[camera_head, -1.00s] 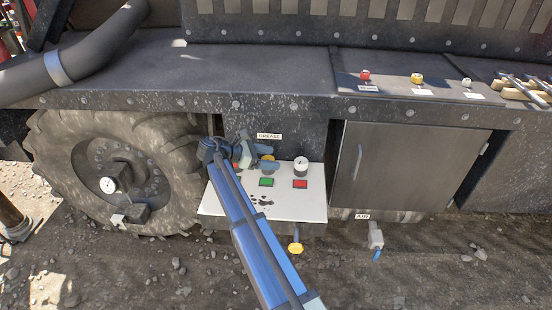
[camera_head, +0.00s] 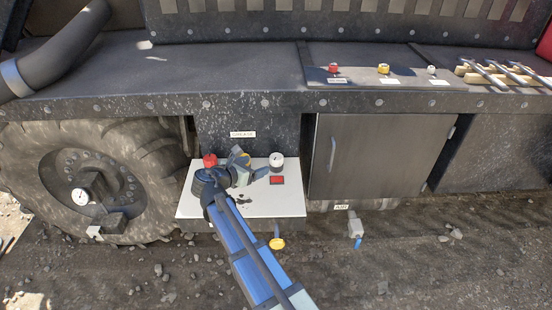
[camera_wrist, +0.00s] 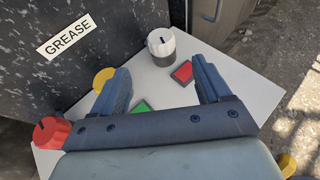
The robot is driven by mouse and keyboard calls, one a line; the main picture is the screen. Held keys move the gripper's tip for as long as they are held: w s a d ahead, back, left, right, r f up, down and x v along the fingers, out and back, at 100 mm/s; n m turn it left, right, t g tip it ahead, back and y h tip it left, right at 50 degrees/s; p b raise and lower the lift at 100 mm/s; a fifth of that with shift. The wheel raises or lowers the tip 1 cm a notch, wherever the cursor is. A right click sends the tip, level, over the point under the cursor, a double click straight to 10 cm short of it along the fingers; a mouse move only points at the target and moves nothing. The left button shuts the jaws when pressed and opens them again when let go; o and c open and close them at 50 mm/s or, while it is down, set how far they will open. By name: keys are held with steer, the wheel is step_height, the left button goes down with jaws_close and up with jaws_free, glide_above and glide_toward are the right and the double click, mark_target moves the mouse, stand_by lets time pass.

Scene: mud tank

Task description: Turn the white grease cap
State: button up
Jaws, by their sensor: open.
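The white grease cap (camera_head: 277,161) stands upright on the white panel (camera_head: 264,208) under the GREASE label (camera_head: 243,134). In the wrist view the white cap (camera_wrist: 161,42) has a dark slot mark on top and a grey base. My gripper (camera_head: 265,172) is over the panel, to the left of the white cap. In the wrist view my gripper (camera_wrist: 163,82) has its two blue fingers apart, with nothing between them. The white cap lies beyond the fingertips, apart from both. The head view hides much of the fingers.
A red cap (camera_head: 210,160) and a mostly hidden yellow cap (camera_wrist: 103,78) share the panel. A red tile (camera_wrist: 181,72) and a green tile (camera_wrist: 141,107) lie near the fingers. A grey cabinet (camera_head: 375,155) stands right, a wheel (camera_head: 50,185) left.

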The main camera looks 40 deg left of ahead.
mark_target(273, 158)
steer(key=x, duration=1.3)
steer(key=shift+w+f, duration=0.1)
steer(key=shift+w, duration=0.1)
steer(key=c, duration=1)
steer(key=shift+o, duration=0.2)
steer(key=shift+a+m+h, duration=0.2)
steer(key=shift+m+h, duration=0.5)
steer(key=shift+h, duration=0.1)
steer(key=shift+m+h, duration=0.6)
steer(key=shift+h, duration=0.1)
steer(key=shift+d+m+h, duration=0.2)
steer(key=shift+m+h, duration=0.1)
steer(key=shift+h, duration=0.1)
